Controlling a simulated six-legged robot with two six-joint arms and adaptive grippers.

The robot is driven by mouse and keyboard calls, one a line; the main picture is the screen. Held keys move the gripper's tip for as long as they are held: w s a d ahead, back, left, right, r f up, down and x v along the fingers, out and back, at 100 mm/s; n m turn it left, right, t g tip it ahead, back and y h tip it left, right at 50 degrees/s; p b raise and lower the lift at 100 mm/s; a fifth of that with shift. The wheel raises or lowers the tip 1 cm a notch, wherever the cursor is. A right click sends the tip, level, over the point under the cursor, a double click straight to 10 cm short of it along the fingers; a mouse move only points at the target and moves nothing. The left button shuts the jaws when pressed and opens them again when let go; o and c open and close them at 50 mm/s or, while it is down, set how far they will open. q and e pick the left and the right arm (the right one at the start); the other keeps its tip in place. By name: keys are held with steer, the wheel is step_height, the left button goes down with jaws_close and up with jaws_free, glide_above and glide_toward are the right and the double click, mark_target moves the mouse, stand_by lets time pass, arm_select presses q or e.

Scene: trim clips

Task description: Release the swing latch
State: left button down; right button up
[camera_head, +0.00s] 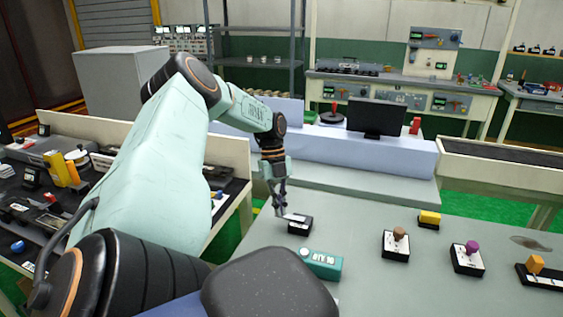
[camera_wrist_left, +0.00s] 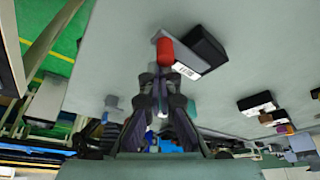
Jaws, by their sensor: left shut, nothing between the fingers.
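A small black block with a pale labelled plate, which looks like the swing latch (camera_head: 300,226), sits on the grey-green worktop. In the left wrist view the swing latch (camera_wrist_left: 208,46) shows a red rounded knob (camera_wrist_left: 165,51) at the plate's end. My left gripper (camera_head: 279,211) points down at the left edge of this block. In the left wrist view my left gripper (camera_wrist_left: 161,82) is shut and empty, its tips just short of the red knob. I cannot tell whether they touch it. My right gripper is not in view.
A teal labelled box (camera_head: 321,263) lies in front of the block. To the right stand a brown-knobbed device (camera_head: 396,245), a yellow block (camera_head: 429,219), a purple-knobbed device (camera_head: 468,258) and an orange-topped one (camera_head: 538,270). A low pale ledge (camera_head: 350,160) borders the back.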

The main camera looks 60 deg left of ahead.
arm_select(q)
steer(key=shift+w+a, duration=0.1)
steer(key=shift+w, duration=0.05)
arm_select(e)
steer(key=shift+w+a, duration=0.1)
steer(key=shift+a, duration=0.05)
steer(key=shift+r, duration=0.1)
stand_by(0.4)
